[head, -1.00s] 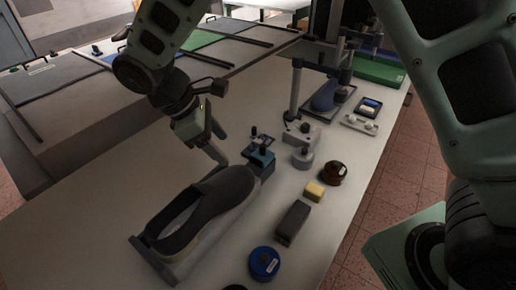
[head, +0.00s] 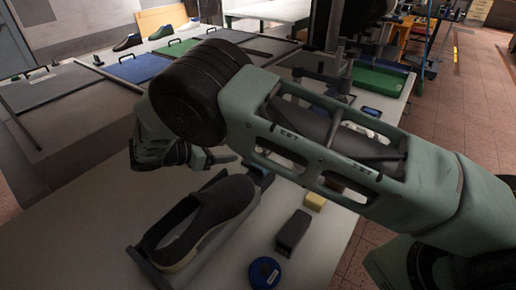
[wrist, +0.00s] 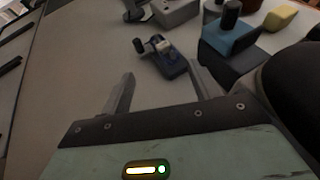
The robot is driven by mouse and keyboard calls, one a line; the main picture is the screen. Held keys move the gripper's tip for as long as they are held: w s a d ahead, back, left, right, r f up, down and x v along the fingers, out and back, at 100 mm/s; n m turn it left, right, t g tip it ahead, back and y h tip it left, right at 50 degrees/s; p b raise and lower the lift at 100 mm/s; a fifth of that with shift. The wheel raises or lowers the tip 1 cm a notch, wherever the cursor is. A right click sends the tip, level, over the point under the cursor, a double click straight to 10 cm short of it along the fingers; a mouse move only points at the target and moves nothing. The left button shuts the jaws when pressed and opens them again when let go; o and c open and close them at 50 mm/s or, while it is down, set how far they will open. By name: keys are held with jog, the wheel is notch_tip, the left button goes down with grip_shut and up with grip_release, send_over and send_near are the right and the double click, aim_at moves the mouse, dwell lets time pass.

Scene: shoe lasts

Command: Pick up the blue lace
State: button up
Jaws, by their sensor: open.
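A small dark blue and grey item (wrist: 166,60) lies on the table in the wrist view, ahead of my fingertips and between their lines. I cannot tell for sure whether it is the blue lace. My gripper (wrist: 163,83) is open and empty, apart from that item. In the head view my gripper (head: 222,159) is partly hidden and hangs above the table, just beyond the black shoe. A round blue disc with a pale label (head: 264,272) lies on the table at the front; no strand of lace shows on it.
The black shoe (head: 213,212) stands on a holder close to my gripper. A blue block with a dark post (wrist: 228,42) is right of the small item. A dark grey block (head: 292,231) and a yellow block (head: 315,201) lie to the right. My arm hides much of the table.

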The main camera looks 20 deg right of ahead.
jog(key=p+x, duration=0.1)
jog(key=x, duration=0.4)
jog(key=p+x, duration=0.2)
jog(key=x, duration=0.1)
jog(key=p+x, duration=0.1)
jog(key=shift+s+d+f, duration=0.25)
jog(key=shift+s+d, duration=0.05)
jog(key=shift+d, duration=0.05)
jog(key=shift+d+f, duration=0.2)
jog(key=shift+d, duration=0.05)
jog(key=shift+c, duration=0.3)
jog(key=c, duration=1)
jog(key=shift+c, duration=0.3)
jog(key=shift+w+r, duration=0.1)
jog(key=shift+c, duration=0.5)
